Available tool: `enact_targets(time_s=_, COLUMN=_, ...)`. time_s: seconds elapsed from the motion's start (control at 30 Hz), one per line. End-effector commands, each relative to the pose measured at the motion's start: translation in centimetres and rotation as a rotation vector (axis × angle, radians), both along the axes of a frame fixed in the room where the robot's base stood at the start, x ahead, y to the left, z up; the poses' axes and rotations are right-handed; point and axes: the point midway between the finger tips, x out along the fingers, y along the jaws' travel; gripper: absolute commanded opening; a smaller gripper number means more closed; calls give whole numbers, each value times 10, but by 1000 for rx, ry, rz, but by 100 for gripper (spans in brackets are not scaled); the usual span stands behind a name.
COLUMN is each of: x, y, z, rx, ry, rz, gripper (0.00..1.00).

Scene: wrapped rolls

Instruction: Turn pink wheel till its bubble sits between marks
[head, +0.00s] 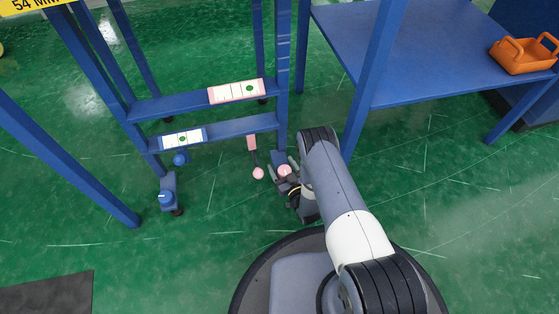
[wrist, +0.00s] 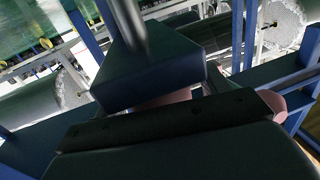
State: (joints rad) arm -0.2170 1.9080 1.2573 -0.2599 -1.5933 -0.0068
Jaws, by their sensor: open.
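The pink wheel (head: 284,170) is at the foot of the blue frame's right leg. My gripper (head: 283,174) is open, with its fingers around or just beside the wheel; contact is unclear. In the wrist view, pink (wrist: 165,98) shows between dark gripper parts, mostly hidden. The pink-edged level vial (head: 225,95) sits on the upper crossbar. Its green bubble (head: 249,88) lies right of the vial's middle; its exact place against the marks is too small to tell.
A blue-edged vial (head: 193,136) sits on the lower crossbar. A blue wheel (head: 167,197) is at the left leg. A pink ball-ended lever (head: 258,173) hangs just left of my gripper. A blue table (head: 430,55) bearing an orange caddy (head: 525,55) stands right.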

Motion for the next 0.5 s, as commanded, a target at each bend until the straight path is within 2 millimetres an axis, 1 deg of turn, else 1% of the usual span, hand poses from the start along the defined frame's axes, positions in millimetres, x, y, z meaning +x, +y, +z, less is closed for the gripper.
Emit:
enact_targets(time_s=0.2, x=0, y=0, z=0, rx=0, ry=0, rz=0, gripper=70)
enact_targets(time_s=0.5, x=0, y=0, z=0, rx=0, ry=0, rz=0, gripper=45)
